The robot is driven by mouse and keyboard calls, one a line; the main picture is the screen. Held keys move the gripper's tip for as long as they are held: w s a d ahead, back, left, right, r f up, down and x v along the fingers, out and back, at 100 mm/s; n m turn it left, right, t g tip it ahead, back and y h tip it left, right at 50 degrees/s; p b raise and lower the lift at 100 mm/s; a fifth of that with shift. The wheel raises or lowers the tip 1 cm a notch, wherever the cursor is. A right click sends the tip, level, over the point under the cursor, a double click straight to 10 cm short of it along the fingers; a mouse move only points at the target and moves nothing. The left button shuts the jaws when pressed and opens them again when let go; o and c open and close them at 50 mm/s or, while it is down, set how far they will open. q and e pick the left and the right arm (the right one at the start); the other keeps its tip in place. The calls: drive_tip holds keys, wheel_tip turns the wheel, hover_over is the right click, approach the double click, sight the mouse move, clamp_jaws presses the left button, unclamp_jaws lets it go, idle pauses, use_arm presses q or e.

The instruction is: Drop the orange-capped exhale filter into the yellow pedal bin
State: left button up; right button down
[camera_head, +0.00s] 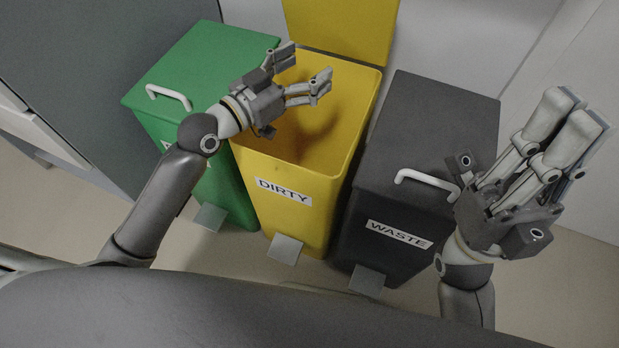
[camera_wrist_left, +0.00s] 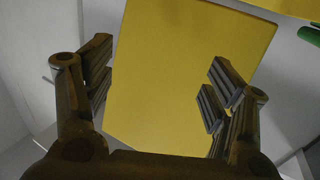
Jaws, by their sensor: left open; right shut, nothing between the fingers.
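The yellow pedal bin (camera_head: 280,185), labelled DIRTY, stands in the middle of the head view with its lid (camera_head: 345,25) raised. My left gripper (camera_head: 303,70) is open and empty over the bin's mouth. In the left wrist view its fingers (camera_wrist_left: 156,80) are spread, with a yellow surface (camera_wrist_left: 185,60) beyond them; I cannot tell which part of the bin that is. My right gripper (camera_head: 577,112) is shut and empty at the right, beside the dark bin. I see no orange-capped exhale filter in either view. Part of the bin's inside is hidden behind my left gripper.
A green bin (camera_head: 185,65) with a closed lid and white handle stands left of the yellow one. A dark grey bin (camera_head: 425,125) labelled WASTE, also closed, stands on the right. Pedals (camera_head: 285,248) stick out at the bins' fronts. A wall is behind.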

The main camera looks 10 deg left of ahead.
use_arm(q)
wheel_tip(320, 180, up, 10)
idle(0.4)
drive_tip(key=shift+f, duration=0.1)
